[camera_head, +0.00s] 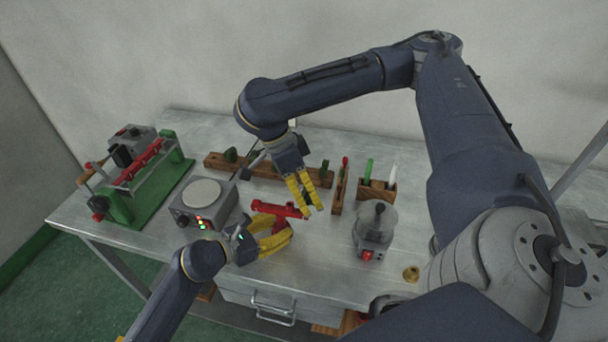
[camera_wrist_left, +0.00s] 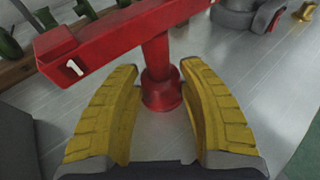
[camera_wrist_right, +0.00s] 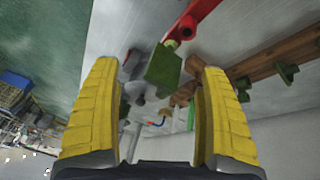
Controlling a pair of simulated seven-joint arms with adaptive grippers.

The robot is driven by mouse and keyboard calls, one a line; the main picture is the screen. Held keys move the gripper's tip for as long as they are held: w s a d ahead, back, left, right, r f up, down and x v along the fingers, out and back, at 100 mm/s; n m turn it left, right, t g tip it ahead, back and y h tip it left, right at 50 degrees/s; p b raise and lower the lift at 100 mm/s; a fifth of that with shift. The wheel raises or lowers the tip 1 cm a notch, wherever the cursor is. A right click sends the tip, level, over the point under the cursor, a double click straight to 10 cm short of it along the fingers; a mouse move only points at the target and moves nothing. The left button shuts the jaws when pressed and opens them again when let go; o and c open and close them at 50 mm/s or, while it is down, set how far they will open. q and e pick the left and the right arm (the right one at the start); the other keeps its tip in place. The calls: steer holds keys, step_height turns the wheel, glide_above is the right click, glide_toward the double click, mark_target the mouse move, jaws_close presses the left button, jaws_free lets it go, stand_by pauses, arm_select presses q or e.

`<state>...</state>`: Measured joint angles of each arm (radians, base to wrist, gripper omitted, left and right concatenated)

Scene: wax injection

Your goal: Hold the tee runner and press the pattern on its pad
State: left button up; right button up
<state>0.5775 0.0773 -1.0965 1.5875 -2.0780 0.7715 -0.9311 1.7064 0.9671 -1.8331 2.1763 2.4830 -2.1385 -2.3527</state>
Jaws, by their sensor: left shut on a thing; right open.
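The red tee runner (camera_head: 279,209) stands upright on the bench, its crossbar on top. In the left wrist view its round stem and foot (camera_wrist_left: 161,90) sit between the yellow fingers of my left gripper (camera_head: 284,226), which is shut on the runner. A white mark shows near one end of the crossbar. My right gripper (camera_head: 313,210) is open, pointing down by the crossbar's right end. In the right wrist view a dark green block (camera_wrist_right: 163,66), perhaps the pattern, lies between or just beyond the fingers, near the red runner (camera_wrist_right: 190,20). I cannot tell whether the two touch.
A wooden rack (camera_head: 262,172) with green pieces stands behind. A hotplate device (camera_head: 203,201) is to the left, a green-based machine (camera_head: 150,190) farther left. A lidded pot (camera_head: 374,229) and a wooden tool holder (camera_head: 377,190) are to the right. A small brass piece (camera_head: 411,273) lies near the front.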

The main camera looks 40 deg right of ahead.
arm_select(q)
steer(key=shift+f, duration=0.1)
arm_select(e)
steer(key=shift+r, duration=2.55)
arm_select(q)
steer(key=o, duration=0.9)
steer(key=shift+o, duration=0.2)
